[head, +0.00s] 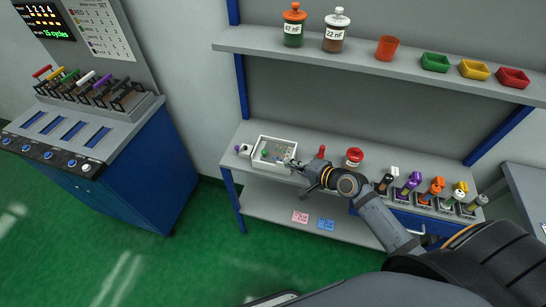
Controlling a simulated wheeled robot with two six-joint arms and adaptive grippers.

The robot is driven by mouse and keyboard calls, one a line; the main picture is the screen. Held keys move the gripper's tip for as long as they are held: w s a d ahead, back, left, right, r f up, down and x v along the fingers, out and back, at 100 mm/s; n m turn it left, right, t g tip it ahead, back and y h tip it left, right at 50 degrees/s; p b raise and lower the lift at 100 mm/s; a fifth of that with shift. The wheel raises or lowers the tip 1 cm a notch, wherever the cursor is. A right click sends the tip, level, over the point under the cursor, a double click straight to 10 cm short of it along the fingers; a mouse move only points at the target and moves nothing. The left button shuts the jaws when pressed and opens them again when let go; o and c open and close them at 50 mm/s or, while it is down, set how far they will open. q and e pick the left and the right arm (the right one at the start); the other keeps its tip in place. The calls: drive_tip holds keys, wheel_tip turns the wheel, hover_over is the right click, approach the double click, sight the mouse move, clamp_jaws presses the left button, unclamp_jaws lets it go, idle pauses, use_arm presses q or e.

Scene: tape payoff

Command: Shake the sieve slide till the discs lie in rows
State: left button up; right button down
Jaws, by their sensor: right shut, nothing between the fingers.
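A white open-topped tray (255,162), which looks like the sieve slide, sits at the left end of the bench. Small greenish and pale pieces, perhaps the discs, lie inside it; they are too small to tell whether they form rows. A purple knob (238,148) on a pale block is at the tray's left side. My right gripper (289,162) is shut and empty at the tray's right end, over or against its rim; I cannot tell if it touches. The gripper hides part of that end. My left gripper is not in view.
Several coloured-handled tools (436,187) stand at the bench's right end. A shelf (400,70) above holds jars and bins. A blue cabinet (130,160) stands left.

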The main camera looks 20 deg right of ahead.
sight(266, 154)
drive_tip(key=x, duration=0.6)
drive_tip(key=r+p+x, duration=0.1)
drive_tip(key=x, duration=0.2)
drive_tip(key=shift+w+a, duration=0.15)
drive_tip(key=shift+w, duration=0.1)
drive_tip(key=shift+w+a, duration=0.45)
drive_tip(key=shift+a, duration=0.2)
drive_tip(key=shift+w+a, duration=0.4)
drive_tip(key=shift+a, duration=0.25)
drive_tip(key=shift+d, duration=0.1)
